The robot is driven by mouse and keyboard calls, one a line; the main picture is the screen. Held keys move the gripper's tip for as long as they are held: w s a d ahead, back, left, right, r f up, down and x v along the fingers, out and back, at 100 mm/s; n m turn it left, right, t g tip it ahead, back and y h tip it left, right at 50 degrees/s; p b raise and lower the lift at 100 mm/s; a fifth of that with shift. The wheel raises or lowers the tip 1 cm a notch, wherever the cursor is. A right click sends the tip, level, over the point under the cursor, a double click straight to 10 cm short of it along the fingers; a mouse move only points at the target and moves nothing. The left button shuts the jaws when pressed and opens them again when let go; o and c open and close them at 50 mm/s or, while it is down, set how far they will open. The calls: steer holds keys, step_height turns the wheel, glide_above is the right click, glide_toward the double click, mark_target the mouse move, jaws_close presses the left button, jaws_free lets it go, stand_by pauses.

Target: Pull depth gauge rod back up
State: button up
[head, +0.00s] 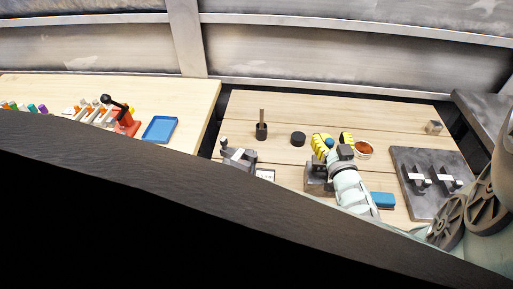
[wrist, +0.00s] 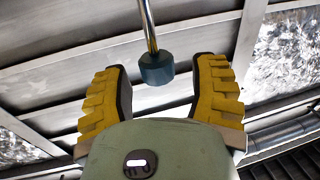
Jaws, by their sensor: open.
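The depth gauge rod (wrist: 148,25) is a thin shiny metal rod with a blue cylindrical knob (wrist: 157,68) on its end. In the wrist view the knob lies between the yellow fingers of my gripper (wrist: 161,72), with a visible gap on each side. My gripper is open and holds nothing. In the head view my gripper (head: 333,140) is over the middle of the bench, and the blue knob (head: 329,143) shows between its fingers. A grey block-like fixture (head: 316,178) stands just below my gripper there; my arm partly hides it. The rod itself is not clear in the head view.
A black puck (head: 298,139), a black holder with an upright brown stick (head: 261,131) and a red-rimmed round dish (head: 363,150) are nearby. A dark plate with fittings (head: 426,198) lies right, a blue block (head: 382,200) nearer. A blue tray (head: 160,129) is on the left bench.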

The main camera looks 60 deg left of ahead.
steer(key=v, duration=1.2)
stand_by(0.3)
